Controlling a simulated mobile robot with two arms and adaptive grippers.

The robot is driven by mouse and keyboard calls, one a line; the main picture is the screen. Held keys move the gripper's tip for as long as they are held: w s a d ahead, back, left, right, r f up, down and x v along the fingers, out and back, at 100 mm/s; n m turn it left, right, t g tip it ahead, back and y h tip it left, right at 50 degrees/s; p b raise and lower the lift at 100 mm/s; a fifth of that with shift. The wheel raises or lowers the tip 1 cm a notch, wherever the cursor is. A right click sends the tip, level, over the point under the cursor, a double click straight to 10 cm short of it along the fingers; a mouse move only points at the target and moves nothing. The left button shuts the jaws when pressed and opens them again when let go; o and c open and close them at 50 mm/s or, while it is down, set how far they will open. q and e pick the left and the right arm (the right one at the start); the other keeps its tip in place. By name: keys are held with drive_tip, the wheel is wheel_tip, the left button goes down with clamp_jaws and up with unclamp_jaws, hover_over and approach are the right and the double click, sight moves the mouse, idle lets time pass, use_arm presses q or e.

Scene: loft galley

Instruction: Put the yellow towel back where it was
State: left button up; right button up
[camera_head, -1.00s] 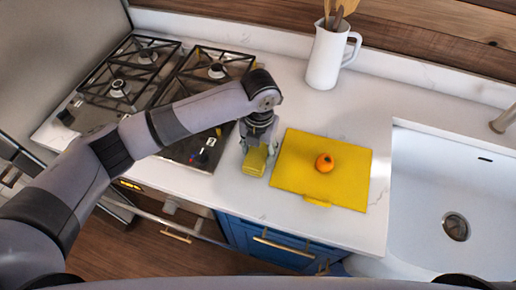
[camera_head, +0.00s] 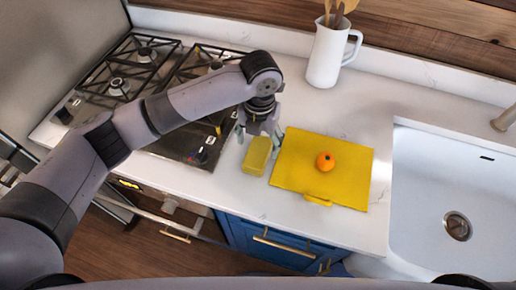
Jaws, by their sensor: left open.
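A small yellow folded block (camera_head: 257,157), which looks like the towel, lies on the white counter between the stove and a yellow board. My left gripper (camera_head: 259,136) is open just above and behind its far end, with one finger to either side. The towel rests on the counter, and its far end is partly covered by the gripper. My right gripper is not in view.
The yellow board (camera_head: 297,170) beside the towel bears an orange (camera_head: 325,161). A gas stove (camera_head: 150,85) is at left and a white sink (camera_head: 430,185) at right. A white jug (camera_head: 326,58) with wooden utensils stands behind. The counter's front edge is close.

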sight(259, 152)
use_arm(q)
wheel_tip(259, 152, up, 9)
drive_tip(key=b, duration=0.1)
drive_tip(key=shift+f+b, duration=0.2)
drive_tip(key=shift+b, duration=0.2)
drive_tip(key=shift+d, duration=0.1)
